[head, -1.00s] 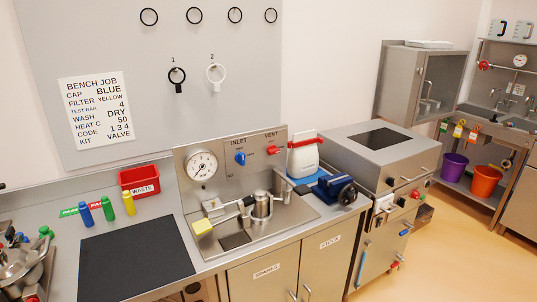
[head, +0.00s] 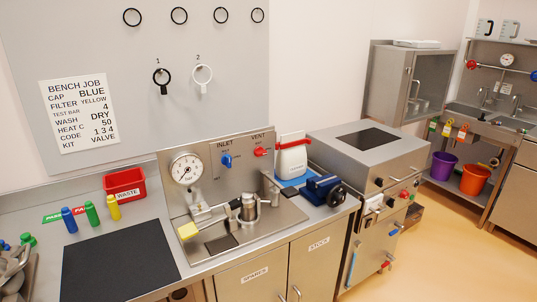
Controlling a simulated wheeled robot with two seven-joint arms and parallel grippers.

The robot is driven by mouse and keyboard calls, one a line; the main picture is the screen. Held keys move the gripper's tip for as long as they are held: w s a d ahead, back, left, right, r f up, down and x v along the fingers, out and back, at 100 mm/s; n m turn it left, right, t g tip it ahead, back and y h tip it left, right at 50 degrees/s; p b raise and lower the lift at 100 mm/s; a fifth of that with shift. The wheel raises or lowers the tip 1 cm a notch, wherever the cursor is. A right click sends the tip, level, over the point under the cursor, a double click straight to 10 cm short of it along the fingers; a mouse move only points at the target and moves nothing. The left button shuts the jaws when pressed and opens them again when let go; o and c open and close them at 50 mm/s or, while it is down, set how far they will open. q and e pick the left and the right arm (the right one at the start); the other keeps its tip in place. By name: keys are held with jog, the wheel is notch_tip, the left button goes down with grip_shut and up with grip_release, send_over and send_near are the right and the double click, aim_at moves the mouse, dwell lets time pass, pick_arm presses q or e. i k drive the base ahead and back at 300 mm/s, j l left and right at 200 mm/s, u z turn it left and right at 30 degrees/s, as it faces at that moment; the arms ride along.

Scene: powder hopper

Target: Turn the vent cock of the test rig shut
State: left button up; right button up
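The test rig (head: 176,212) stands on the bench in the middle of the head view. Its upright panel carries a round dial gauge (head: 187,169), a blue inlet cock (head: 226,161) and a red vent cock (head: 262,152) under the label VENT. The red handle lies roughly sideways; it is too small to tell its exact setting. A metal cylinder in a clamp (head: 249,208) with a yellow-ended lever (head: 188,231) sits on the rig base. Neither of my grippers shows in the head view.
A blue vice (head: 322,189) and a white container (head: 292,160) stand right of the rig. A black mat (head: 118,262), coloured bottles (head: 91,214) and a red waste bin (head: 124,184) are to its left. An oven-like machine (head: 368,150) stands further right.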

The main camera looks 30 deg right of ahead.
aim_at(260, 151)
jog(key=i+l, duration=0.15)
jog(key=l, duration=0.55)
jog(key=i+l+u, duration=0.1)
jog(key=l, duration=0.6)
jog(key=i+l, duration=0.15)
jog(key=l, duration=0.55)
jog(key=i+l, duration=0.15)
jog(key=l, duration=0.55)
jog(key=i+l+u, duration=0.1)
jog(key=l, duration=0.6)
jog(key=i+l, duration=0.1)
jog(key=l, duration=0.6)
jog(key=i+l+u, duration=0.1)
jog(key=l, duration=0.65)
